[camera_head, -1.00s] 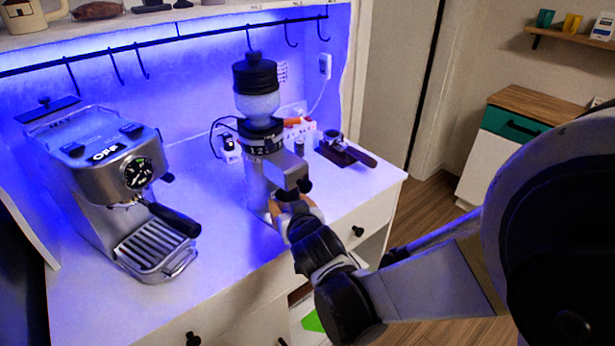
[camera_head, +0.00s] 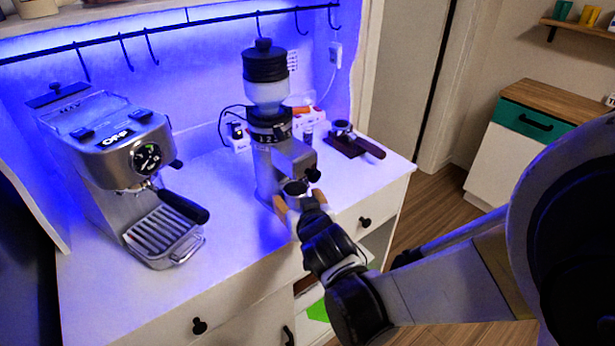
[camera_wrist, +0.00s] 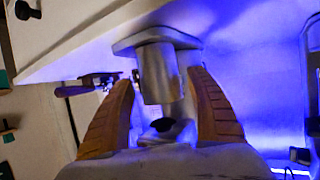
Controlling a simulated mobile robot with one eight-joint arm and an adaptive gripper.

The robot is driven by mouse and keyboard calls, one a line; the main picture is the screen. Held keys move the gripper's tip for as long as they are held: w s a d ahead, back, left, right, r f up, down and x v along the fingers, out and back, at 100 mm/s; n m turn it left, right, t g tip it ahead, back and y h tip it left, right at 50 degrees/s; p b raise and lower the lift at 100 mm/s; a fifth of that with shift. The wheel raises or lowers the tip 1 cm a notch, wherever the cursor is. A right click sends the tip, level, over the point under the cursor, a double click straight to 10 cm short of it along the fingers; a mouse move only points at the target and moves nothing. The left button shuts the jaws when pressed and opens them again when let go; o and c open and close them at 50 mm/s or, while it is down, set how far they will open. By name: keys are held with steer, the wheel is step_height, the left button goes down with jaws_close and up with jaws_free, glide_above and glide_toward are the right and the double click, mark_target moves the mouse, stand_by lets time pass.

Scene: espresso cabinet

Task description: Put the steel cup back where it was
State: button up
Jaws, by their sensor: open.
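The steel cup (camera_wrist: 159,74) shows in the wrist view as a plain grey cylinder at the foot of the grinder. It stands between my two tan fingers, with narrow gaps showing on both sides. My gripper (camera_head: 299,204) is open around it; the fingers also show in the wrist view (camera_wrist: 162,78). In the head view my gripper is low at the front of the silver grinder (camera_head: 268,165), below its spout, and hides most of the cup. The grinder's base (camera_wrist: 122,45) is next to the cup's end in the wrist view.
The espresso machine (camera_head: 125,165) stands on the left of the white counter (camera_head: 235,235). A portafilter on a dark stand (camera_head: 350,143) is at the right, behind my gripper. Sockets and cables lie behind the grinder. The counter between machine and grinder is clear.

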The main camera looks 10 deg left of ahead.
steer(key=p+v, duration=0.3)
steer(key=v, duration=0.8)
steer(key=d+r+m+g+h, duration=0.25)
steer(key=d+h, duration=0.25)
steer(key=d, duration=1.4)
steer(key=s+d+m+g+h, duration=0.1)
steer(key=s+d+m+g, duration=0.1)
steer(key=s+d, duration=0.8)
steer(key=shift+d+r+m, duration=0.2)
steer(key=shift+r+m, duration=0.25)
steer(key=shift+g, duration=0.25)
